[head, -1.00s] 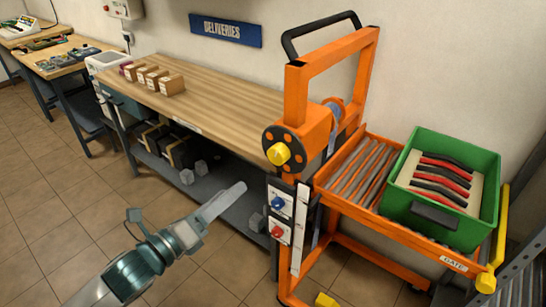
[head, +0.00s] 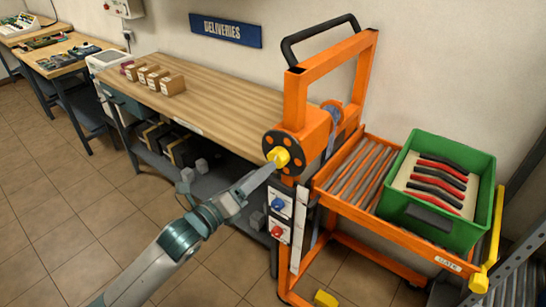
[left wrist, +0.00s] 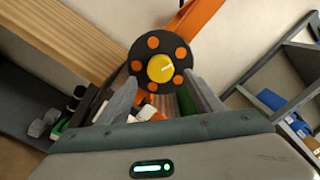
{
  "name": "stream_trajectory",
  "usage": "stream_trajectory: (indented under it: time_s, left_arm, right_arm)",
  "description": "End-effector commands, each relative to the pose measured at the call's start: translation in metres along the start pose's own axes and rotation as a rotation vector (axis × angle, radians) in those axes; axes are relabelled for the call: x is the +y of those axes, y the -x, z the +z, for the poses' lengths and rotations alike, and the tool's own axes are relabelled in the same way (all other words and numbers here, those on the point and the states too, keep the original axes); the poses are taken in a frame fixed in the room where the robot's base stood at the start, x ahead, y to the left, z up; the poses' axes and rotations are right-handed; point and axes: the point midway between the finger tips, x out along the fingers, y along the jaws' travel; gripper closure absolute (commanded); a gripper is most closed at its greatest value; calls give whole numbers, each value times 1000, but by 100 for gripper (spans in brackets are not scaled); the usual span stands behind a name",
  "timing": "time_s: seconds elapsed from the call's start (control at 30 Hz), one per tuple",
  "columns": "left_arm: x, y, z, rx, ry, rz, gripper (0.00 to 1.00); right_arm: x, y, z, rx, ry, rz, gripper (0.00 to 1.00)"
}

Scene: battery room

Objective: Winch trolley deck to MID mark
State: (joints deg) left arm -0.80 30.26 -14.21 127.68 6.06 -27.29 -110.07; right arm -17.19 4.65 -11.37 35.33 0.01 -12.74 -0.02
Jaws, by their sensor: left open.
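The orange trolley (head: 295,92) stands right of the bench. Its roller deck (head: 357,176) carries a green crate (head: 464,231) holding several red and black items. The winch is a black disc (head: 270,143) with orange spots and a yellow knob (head: 279,156); both also show in the left wrist view, the disc (left wrist: 181,43) around the knob (left wrist: 161,68). My left gripper (head: 262,172) is open, its fingertips close to the knob. In the left wrist view the fingers (left wrist: 163,88) stand either side below the knob; contact cannot be told. I cannot read a MID mark. My right gripper is not in view.
A wooden bench (head: 215,103) with several small boxes (head: 157,78) stands along the wall left of the trolley. A yellow handle (head: 496,228) and grey metal frame (head: 512,275) are at right.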

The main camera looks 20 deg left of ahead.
Motion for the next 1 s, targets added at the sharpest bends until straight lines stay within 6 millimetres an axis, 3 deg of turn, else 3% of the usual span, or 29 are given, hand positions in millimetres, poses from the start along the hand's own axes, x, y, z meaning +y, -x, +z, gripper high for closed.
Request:
stream_trajectory:
  time_s: [0.2,0.4,0.87,1.0]
  left_arm:
    - [-3,-39,2,-1,2,-2,40]
    - [-2,-61,1,-1,1,-1,40]
    - [-1,-69,0,1,0,-1,40]
    - [0,-69,0,0,0,-1,74]
  right_arm:
    - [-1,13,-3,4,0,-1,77]
    - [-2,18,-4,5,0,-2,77]
    - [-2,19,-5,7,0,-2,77]
    - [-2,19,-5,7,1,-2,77]
